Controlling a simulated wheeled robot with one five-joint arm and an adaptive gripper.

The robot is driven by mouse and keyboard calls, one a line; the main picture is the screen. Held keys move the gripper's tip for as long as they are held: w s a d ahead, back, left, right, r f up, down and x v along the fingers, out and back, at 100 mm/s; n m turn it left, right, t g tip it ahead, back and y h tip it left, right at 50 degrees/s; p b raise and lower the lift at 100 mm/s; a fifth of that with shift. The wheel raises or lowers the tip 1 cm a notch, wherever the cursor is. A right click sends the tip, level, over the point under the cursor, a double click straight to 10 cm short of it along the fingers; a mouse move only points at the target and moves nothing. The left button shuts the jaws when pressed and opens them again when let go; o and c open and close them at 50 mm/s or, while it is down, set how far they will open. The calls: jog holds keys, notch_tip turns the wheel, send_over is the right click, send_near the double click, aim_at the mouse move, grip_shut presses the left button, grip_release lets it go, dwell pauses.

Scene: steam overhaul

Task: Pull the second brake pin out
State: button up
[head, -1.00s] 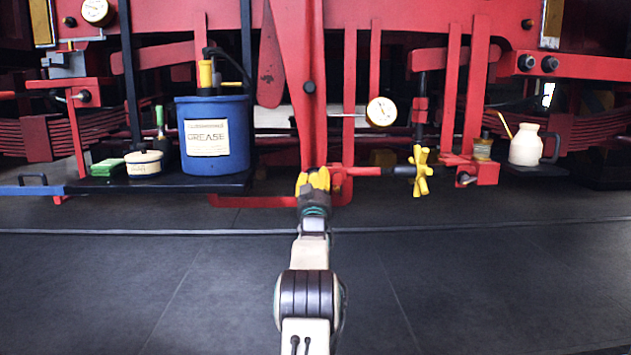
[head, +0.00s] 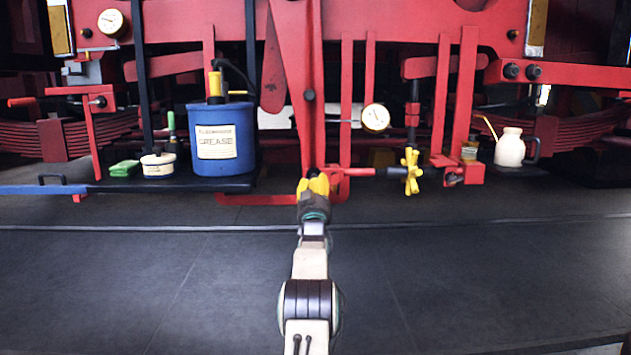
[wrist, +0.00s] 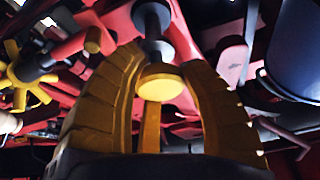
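My gripper (head: 313,186), with yellow fingers, is at the foot of the tall red lever (head: 306,110) in the head view. A dark and grey shaft runs beyond the head. In the head view the gripper hides the pin. How much of the shaft sits in its hole cannot be told.
A blue grease bucket (head: 221,140) stands on a dark shelf left of my gripper. A yellow star-shaped handwheel (head: 411,172) and a gauge (head: 375,118) are to the right. A cream jug (head: 510,148) stands farther right. The floor (head: 110,280) before me is clear.

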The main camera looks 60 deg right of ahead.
jog(key=shift+s+a, duration=0.15)
jog(key=shift+s, duration=0.05)
jog(key=o, duration=1.3)
jog(key=shift+a, duration=0.2)
jog(key=shift+v, duration=5.85)
jog(key=shift+s, duration=0.1)
